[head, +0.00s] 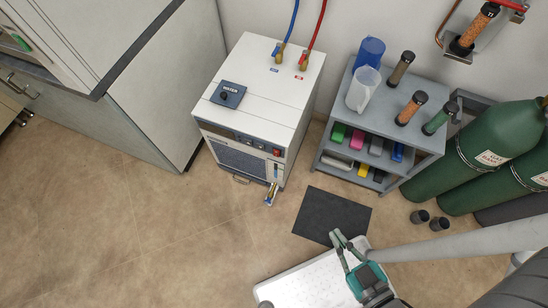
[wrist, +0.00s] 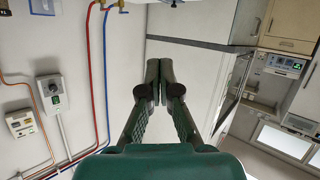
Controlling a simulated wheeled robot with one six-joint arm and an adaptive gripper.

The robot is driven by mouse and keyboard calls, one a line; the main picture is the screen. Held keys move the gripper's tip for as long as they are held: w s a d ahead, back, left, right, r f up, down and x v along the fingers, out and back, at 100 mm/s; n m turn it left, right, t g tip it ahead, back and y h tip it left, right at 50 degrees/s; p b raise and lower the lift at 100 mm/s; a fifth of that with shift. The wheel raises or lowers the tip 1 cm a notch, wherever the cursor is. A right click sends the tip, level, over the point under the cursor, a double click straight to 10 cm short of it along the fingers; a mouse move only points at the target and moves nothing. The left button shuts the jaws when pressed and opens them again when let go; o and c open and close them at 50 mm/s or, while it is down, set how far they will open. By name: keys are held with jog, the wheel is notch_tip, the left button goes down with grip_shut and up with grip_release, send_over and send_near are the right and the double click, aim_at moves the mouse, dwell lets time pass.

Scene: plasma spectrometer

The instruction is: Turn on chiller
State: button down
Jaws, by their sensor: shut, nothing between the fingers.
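The chiller (head: 262,100) is a white floor-standing box in the head view, with a dark top cap labelled WATER (head: 228,94). Its front has a dark display strip (head: 217,131), a blue grille (head: 240,162) and a small red switch (head: 277,152) at the right; whether the switch is on is too small to tell. My gripper (head: 341,237) is to the lower right of the chiller, apart from it, over the floor near a dark mat. In the wrist view my gripper (wrist: 160,72) has its fingers together and empty. I cannot make out the chiller there.
A blue hose (head: 293,20) and red hose (head: 319,25) join the chiller's top. A grey shelf cart (head: 425,133) with jugs and bottles stands right of it, then green gas cylinders (head: 460,150). A dark mat (head: 331,214) lies on the floor.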

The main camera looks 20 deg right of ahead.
jog(key=w+a+f+n+g+h, duration=0.1)
jog(key=w+f+n+g, duration=0.2)
jog(key=w+f+n, duration=0.6)
jog(key=w+a+f+n+g, duration=0.15)
jog(key=w+f+n, duration=0.35)
jog(key=f, duration=0.6)
jog(key=w+a+r+n+g+h, duration=0.1)
jog(key=w+a+n+g+h, duration=0.2)
jog(key=w+n, duration=0.8)
jog(key=shift+w+a+g+h, duration=0.35)
jog(key=shift+w+a+h, duration=0.75)
jog(key=shift+a, duration=0.6)
jog(key=shift+s+r, duration=0.1)
